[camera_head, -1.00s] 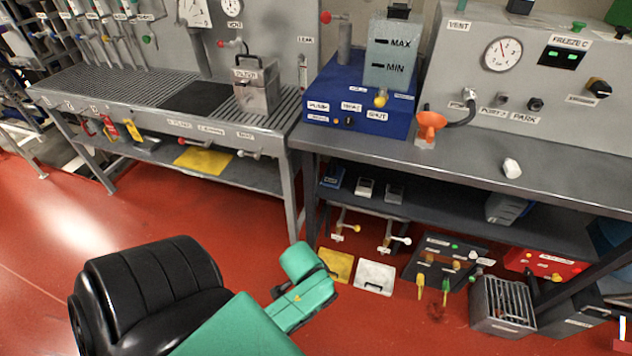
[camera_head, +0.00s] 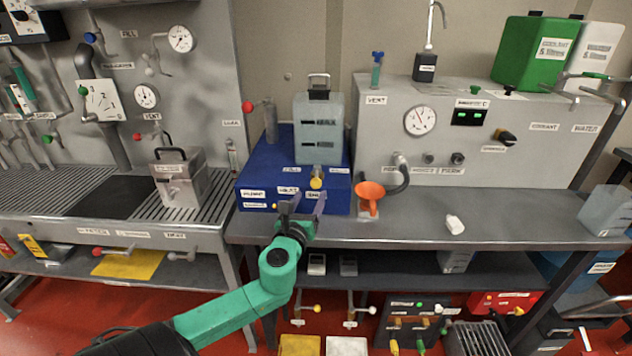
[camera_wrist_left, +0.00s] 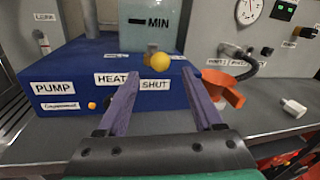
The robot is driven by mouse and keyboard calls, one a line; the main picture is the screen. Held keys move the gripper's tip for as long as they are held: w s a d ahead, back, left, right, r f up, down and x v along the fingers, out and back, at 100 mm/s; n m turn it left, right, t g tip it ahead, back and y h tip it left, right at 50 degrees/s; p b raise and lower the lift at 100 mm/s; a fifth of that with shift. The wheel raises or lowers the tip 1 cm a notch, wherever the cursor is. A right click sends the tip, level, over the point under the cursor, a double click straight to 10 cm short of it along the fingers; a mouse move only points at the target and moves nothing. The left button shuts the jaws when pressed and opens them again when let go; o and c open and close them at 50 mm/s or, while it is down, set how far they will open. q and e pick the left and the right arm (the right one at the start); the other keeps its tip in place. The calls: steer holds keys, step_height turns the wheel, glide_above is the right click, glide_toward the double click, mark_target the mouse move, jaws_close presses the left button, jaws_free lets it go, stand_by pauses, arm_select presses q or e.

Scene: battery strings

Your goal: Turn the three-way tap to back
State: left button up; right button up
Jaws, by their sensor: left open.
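A small tap with a yellow ball knob (camera_head: 316,183) sits at the foot of the grey tank, on top of the blue box (camera_head: 262,175). The knob also shows in the left wrist view (camera_wrist_left: 160,62), pointing toward me. Labels lie on either side of it, too small to read; it is the likeliest three-way tap. My left gripper (camera_head: 302,207) is open and empty in front of the blue box. In the left wrist view its two fingers (camera_wrist_left: 160,76) point at the box, with the knob beyond and between their tips, apparently untouched. My right gripper is out of view.
The grey tank (camera_head: 319,128) stands on the blue box. An orange funnel (camera_head: 369,193) and a dark hose (camera_head: 400,178) stand close on the right. A small white object (camera_head: 455,224) lies on the bench. A metal canister (camera_head: 179,182) stands on the left bench.

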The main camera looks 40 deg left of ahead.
mark_target(315, 187)
arm_select(q)
steer(key=x, duration=0.7)
steer(key=shift+w+a, duration=0.15)
steer(key=shift+w, duration=0.1)
jaws_close()
stand_by(0.9)
